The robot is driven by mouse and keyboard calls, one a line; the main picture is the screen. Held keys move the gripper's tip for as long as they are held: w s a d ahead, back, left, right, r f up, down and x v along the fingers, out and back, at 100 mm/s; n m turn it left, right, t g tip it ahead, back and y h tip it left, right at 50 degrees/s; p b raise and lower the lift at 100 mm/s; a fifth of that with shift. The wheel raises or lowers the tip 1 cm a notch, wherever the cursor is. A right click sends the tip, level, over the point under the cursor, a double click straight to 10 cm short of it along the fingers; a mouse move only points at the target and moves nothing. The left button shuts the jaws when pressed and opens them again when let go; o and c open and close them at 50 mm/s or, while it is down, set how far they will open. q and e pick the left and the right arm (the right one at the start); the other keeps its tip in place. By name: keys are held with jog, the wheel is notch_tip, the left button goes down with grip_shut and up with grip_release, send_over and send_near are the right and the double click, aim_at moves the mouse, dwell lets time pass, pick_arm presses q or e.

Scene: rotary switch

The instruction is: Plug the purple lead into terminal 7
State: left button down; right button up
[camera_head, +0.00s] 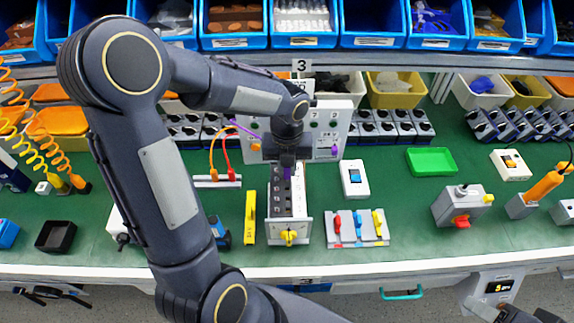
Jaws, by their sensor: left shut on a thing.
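My left gripper (287,163) comes down over the far end of a narrow grey-white unit and is shut on the purple plug of the purple lead (287,173). The unit (302,214) has a column of terminals (279,199) and a yellow rotary knob (289,236) at its near end. The plug points down at the unit's far end; I cannot tell whether it touches a terminal. The terminal numbers are too small to read, and the gripper hides the far ones. A thin purple wire (242,128) shows left of my wrist.
A white panel (347,118) stands behind, with orange and purple plugs (335,150). A yellow bar (250,218) lies left of the unit. A board with coloured levers (358,229) and a blue-switch box (354,178) stand right. Green mat is free around (400,205).

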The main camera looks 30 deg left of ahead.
pick_arm(q)
jog(key=shift+f, duration=0.45)
jog(key=c, duration=1.3)
grip_release()
jog(key=shift+r, duration=0.1)
jog(key=shift+r, duration=0.1)
notch_tip(320, 180, up, 7)
jog(key=shift+r, duration=0.3)
